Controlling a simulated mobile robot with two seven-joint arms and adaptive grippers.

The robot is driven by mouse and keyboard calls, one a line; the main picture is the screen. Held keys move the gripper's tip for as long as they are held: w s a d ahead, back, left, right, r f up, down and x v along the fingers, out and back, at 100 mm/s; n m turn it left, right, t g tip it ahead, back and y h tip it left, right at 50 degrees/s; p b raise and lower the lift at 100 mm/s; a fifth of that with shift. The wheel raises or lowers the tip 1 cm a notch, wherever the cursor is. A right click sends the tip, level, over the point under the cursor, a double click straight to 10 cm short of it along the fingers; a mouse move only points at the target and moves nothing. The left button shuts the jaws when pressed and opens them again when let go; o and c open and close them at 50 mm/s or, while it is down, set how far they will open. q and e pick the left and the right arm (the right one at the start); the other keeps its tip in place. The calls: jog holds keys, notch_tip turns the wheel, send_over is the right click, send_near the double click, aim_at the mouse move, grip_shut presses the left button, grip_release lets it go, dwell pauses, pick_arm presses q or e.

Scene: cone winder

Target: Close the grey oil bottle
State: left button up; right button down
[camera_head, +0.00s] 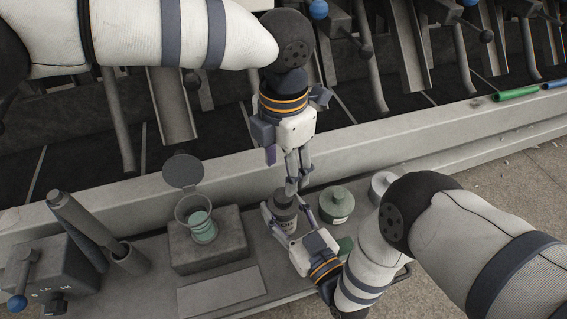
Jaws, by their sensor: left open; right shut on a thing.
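The grey oil bottle (284,219) stands upright on the front ledge, dark grey with a light label. My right gripper (287,211) is shut around its body, one finger on each side. My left gripper (291,187) points down from above, open, with its fingertips close over the bottle's top. The fingers partly hide the bottle's mouth, so I cannot tell whether a cap sits on it or whether the fingertips touch it.
A green-topped pot (336,204) and a pale round container (381,184) stand to the right. A cup with a raised round lid (182,171) sits on a grey block (222,255) to the left. A control box (48,272) is far left. The machine rail runs behind.

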aim_at(284, 195)
dwell(0.3)
pick_arm(q)
notch_tip(284, 195, down, 8)
jog(key=shift+r, duration=0.1)
dwell(0.4)
jog(key=shift+c, duration=0.2)
grip_shut()
jog(key=shift+o, duration=0.8)
grip_release()
